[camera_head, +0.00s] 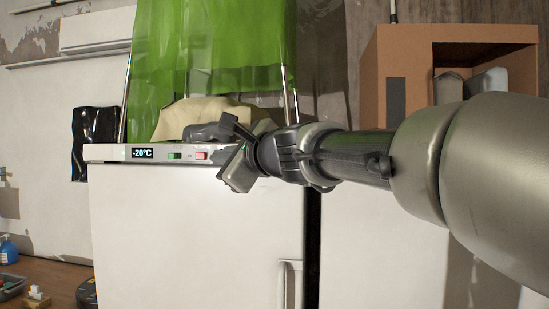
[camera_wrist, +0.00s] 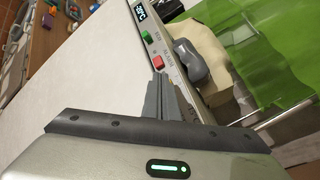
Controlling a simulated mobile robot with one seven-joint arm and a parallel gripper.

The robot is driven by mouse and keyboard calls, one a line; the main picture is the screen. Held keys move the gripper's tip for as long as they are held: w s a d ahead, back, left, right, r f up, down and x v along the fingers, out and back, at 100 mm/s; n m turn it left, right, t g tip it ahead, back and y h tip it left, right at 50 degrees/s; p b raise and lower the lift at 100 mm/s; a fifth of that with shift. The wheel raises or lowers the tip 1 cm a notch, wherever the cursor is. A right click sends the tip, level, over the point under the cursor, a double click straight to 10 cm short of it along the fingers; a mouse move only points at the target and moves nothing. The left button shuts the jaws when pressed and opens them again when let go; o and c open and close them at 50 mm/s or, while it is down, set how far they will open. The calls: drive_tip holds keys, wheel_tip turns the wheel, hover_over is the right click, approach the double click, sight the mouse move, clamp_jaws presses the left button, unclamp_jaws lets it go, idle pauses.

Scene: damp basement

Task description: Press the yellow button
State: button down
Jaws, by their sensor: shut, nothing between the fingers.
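A white freezer (camera_head: 195,235) has a control strip along its top front edge with a lit "-20°C" display (camera_head: 142,153). Right of the display sit a green button (camera_head: 174,156) and a red button (camera_head: 201,155); in the wrist view they are the green button (camera_wrist: 146,36) and the red button (camera_wrist: 158,62). I see no yellow button in either view. My gripper (camera_head: 236,168) is in front of the strip, just right of the red button, and hides the strip there. In the wrist view my gripper (camera_wrist: 159,80) is shut and empty, its tips close to the red button; contact cannot be told.
A dark grey object (camera_head: 207,131) and a cream bundle (camera_head: 188,115) lie on the freezer top, below a hanging green sheet (camera_head: 205,50). A cardboard box (camera_head: 395,70) stands at the right. Several items, including a blue spray bottle (camera_head: 8,249), are at the lower left.

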drive_tip(key=shift+s, duration=0.15)
drive_tip(key=s, duration=0.6)
drive_tip(key=shift+a, duration=0.25)
drive_tip(key=shift+w, duration=0.1)
idle(1.3)
